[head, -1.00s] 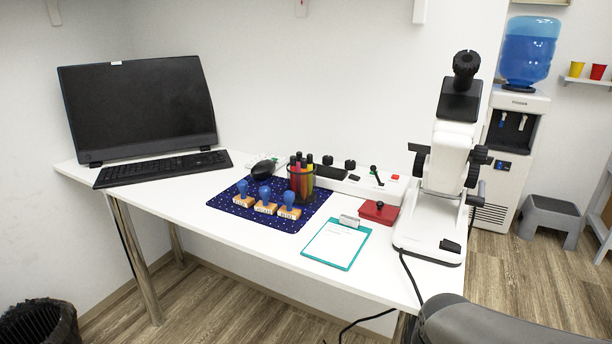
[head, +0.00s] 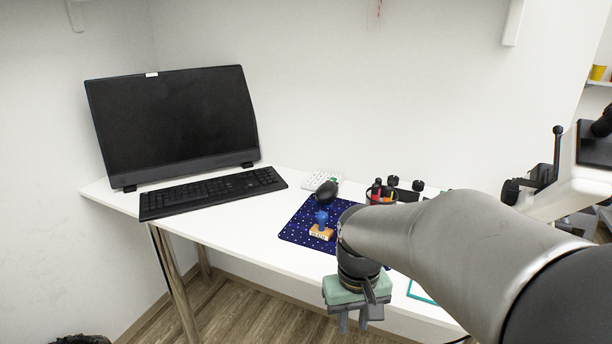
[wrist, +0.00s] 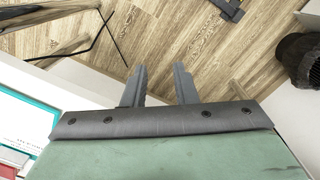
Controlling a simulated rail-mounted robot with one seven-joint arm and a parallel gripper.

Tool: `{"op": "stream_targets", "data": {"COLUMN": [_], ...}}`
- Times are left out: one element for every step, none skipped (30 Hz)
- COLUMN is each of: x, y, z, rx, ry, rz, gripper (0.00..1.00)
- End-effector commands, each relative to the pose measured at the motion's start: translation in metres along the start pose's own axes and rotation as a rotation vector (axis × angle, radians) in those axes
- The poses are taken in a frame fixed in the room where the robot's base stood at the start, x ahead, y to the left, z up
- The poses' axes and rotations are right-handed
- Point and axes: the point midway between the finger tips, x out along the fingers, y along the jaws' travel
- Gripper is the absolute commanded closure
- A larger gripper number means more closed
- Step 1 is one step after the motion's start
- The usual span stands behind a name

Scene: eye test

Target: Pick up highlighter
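Highlighters with dark caps (head: 376,189) stand in a dark mesh pen cup (head: 368,197) on the desk in the head view. My arm hides most of the cup and the highlighters' lower parts. My gripper (head: 354,327) points down near the desk's front edge, in front of the cup and apart from it. In the wrist view my gripper (wrist: 160,76) has its two fingers spread, with only floor between them. It is open and empty. No highlighter shows in the wrist view.
A blue-handled stamp (head: 321,228) stands on the dotted blue mat (head: 297,232). A mouse (head: 327,193), keyboard (head: 215,193) and monitor (head: 175,120) are further left. The teal clipboard (wrist: 30,105) lies left in the wrist view. A dark bin (wrist: 300,58) stands on the floor.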

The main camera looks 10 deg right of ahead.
Motion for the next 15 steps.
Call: {"op": "stream_targets", "data": {"x": [-0.025,-0.034,-0.046,-0.056,-0.066,-0.080,-0.091,-0.102,-0.119,-0.132,-0.146,-0.167,-0.183,-0.200,-0.221], "y": [0.004,0.006,0.010,0.012,0.015,0.019,0.022,0.025,0.031,0.035,0.041,0.048,0.055,0.062,0.073], "z": [-0.013,-0.019,-0.029,-0.036,-0.044,-0.055,-0.063,-0.072,-0.085,-0.095,-0.106,-0.121,-0.133,-0.146,-0.162], "rx": [0.002,0.003,0.003,0.003,0.004,0.005,0.005,0.005,0.005,0.006,0.008,0.009,0.010,0.012,0.014], "ry": [0.002,0.003,0.003,0.004,0.006,0.005,0.007,0.008,0.009,0.012,0.012,0.014,0.014,0.017,0.018], "rz": [0.001,0.001,0.002,0.002,0.002,0.003,0.003,0.003,0.003,0.004,0.004,0.004,0.003,0.003,0.002], "gripper": [0.74,0.74,0.74,0.74,0.74,0.74,0.74,0.74,0.74,0.74,0.74,0.74,0.74,0.74,0.74]}}
